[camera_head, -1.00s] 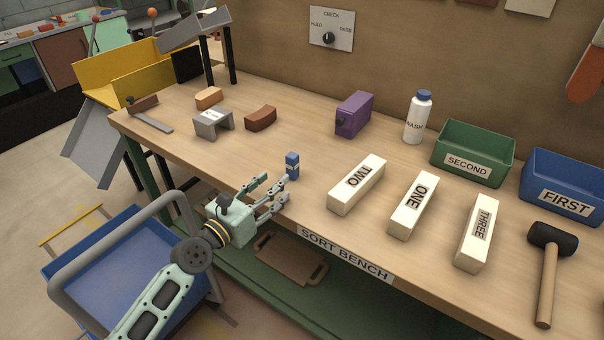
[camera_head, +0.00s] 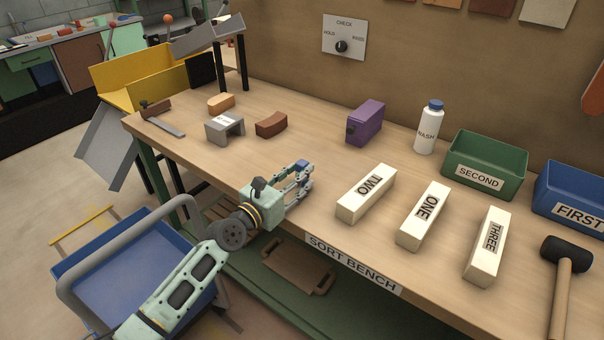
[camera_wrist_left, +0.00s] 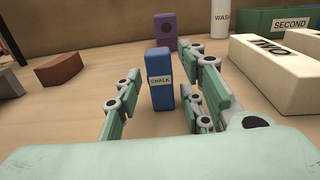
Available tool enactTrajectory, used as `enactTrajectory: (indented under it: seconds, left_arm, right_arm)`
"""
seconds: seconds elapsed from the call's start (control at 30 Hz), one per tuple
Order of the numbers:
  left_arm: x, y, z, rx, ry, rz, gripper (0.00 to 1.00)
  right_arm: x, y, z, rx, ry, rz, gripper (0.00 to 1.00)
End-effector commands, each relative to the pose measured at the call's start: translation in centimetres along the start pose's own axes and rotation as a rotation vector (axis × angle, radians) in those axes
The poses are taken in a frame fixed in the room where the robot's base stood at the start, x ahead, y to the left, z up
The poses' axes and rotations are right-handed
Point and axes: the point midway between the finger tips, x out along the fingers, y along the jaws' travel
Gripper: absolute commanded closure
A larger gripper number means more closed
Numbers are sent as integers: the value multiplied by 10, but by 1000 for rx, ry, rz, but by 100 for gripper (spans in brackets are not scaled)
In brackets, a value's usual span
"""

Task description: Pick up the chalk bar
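The chalk bar (camera_wrist_left: 159,82) is a small blue block with a white CHALK label, standing upright on the bench. In the left wrist view it stands between the fingers of my left gripper (camera_wrist_left: 158,108), with gaps visible on both sides. In the head view only the top of the chalk bar (camera_head: 302,164) shows past the fingers of my left gripper (camera_head: 298,180). The left gripper is open and low over the bench's front edge. My right gripper is not in view.
Cream blocks TWO (camera_head: 367,193), ONE (camera_head: 424,215) and THREE (camera_head: 487,246) lie to the right. A purple block (camera_head: 366,122) and a white WASH bottle (camera_head: 428,128) stand behind. A brown curved brick (camera_head: 271,124) and a grey hollow brick (camera_head: 224,128) lie to the left.

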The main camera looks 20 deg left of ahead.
Motion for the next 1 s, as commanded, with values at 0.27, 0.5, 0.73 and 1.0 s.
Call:
enactTrajectory:
  seconds: [0.27,0.5,0.73,1.0]
  left_arm:
    - [0,0,0,0,0,0,91]
    - [0,0,0,0,-1,0,100]
    - [0,0,4,0,-2,0,100]
    - [0,-1,45,-3,-6,1,100]
  right_arm:
    - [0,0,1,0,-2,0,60]
    - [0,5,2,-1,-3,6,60]
    - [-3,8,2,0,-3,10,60]
    - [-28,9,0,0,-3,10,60]
